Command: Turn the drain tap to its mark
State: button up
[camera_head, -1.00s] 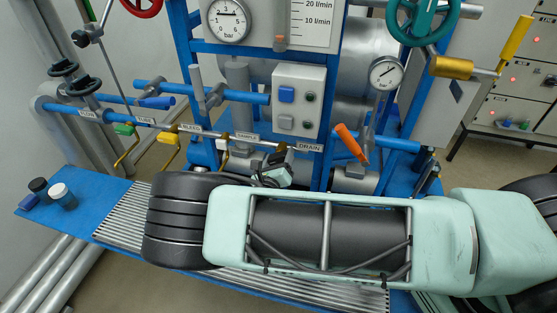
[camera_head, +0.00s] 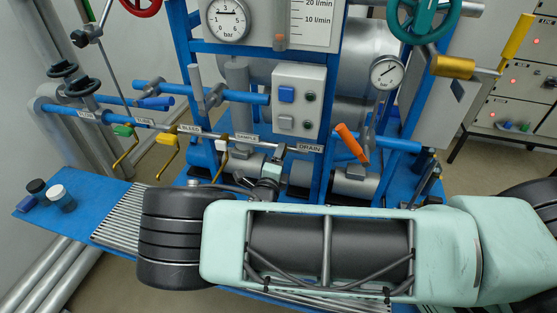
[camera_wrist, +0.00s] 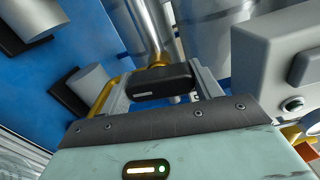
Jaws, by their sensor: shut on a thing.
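The drain tap's black handle (camera_wrist: 162,82) shows in the wrist view, between the two grey fingers of my gripper (camera_wrist: 163,86). A brass stem sits just behind the handle, on a shiny metal pipe. My gripper is shut on the handle. In the head view my gripper (camera_head: 270,172) is at the pipe row, below and left of the DRAIN label (camera_head: 309,148). My arm and gripper largely cover the tap there. I cannot make out its mark in either view.
Green (camera_head: 123,130), yellow (camera_head: 168,138) and white (camera_head: 222,146) taps line the same pipe to the left. A grey box with a blue button (camera_head: 286,94) stands above. An orange lever (camera_head: 350,142) is to the right. Small jars (camera_head: 60,198) stand on the blue bench.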

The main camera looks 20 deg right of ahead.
jog(key=shift+n, duration=0.6)
jog(key=o, duration=1)
jog(key=shift+a, duration=0.1)
jog(key=b+v, duration=0.4)
jog(key=v, duration=1.3)
jog(key=shift+s+b, duration=0.2)
jog(key=shift+b, duration=0.15)
jog(key=shift+a, duration=0.1)
